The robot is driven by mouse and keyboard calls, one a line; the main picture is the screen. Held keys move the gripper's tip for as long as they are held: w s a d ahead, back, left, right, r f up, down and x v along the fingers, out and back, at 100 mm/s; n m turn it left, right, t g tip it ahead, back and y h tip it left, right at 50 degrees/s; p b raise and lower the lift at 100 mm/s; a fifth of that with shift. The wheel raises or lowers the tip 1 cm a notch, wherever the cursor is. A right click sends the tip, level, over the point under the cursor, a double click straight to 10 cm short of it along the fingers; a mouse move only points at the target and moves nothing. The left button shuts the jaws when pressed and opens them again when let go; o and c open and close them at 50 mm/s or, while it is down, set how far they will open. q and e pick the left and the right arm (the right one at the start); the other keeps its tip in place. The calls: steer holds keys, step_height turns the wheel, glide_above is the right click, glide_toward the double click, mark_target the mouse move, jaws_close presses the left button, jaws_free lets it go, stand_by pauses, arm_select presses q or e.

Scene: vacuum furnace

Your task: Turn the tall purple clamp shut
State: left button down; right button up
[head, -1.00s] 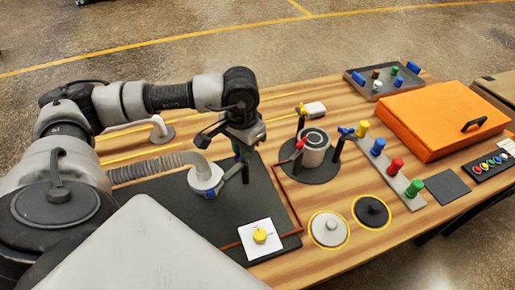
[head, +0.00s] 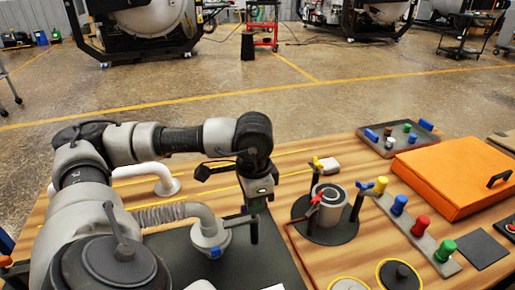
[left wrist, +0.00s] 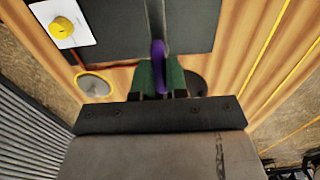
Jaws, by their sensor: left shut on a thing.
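The purple clamp (left wrist: 158,60) shows in the left wrist view as a narrow upright handle between the green finger pads of my left gripper (left wrist: 160,80). The gripper is shut on it. In the head view my left gripper (head: 257,197) points down over a dark post (head: 254,230) beside the grey hose fitting (head: 210,236). The clamp's handle is hidden there by the gripper, so I cannot tell its turn angle. My right gripper is not in view.
A grey canister (head: 330,206) with red, yellow and blue-handled clamps stands right of my gripper. A strip (head: 415,232) of coloured knobs and an orange box (head: 455,178) lie farther right. A yellow knob (left wrist: 62,27) sits on a white plate.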

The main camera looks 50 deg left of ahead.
arm_select(q)
steer(key=c, duration=1.1)
jaws_free()
steer(key=shift+c, duration=0.2)
step_height(320, 180, up, 11)
steer(key=shift+p, duration=0.4)
steer(key=shift+f, duration=0.1)
